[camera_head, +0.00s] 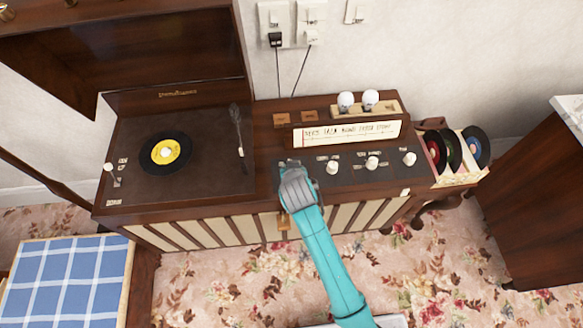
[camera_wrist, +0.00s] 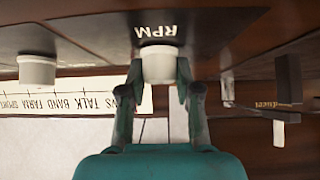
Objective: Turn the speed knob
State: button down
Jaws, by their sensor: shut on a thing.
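The white speed knob (camera_wrist: 158,66), with "RPM" printed beside it, shows between my fingers in the wrist view. My gripper (camera_wrist: 160,84) is shut on it, one finger on each side. In the head view my gripper (camera_head: 292,172) is at the left end of the console's dark control panel (camera_head: 350,178) and hides the knob there. The knob's pointer or setting cannot be made out.
White knobs (camera_head: 332,167), (camera_head: 372,162) and (camera_head: 409,158) stand to the right on the panel. A turntable with a record (camera_head: 165,153) is at left. Two white bulbs (camera_head: 346,101) stand behind, and a record rack (camera_head: 462,175) is at right.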

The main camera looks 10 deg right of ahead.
jog(key=shift+m+h, duration=0.8)
jog(key=shift+m, duration=0.3)
jog(key=c, duration=0.8)
grip_release()
jog(key=v, duration=1.2)
jog(key=shift+a, duration=0.1)
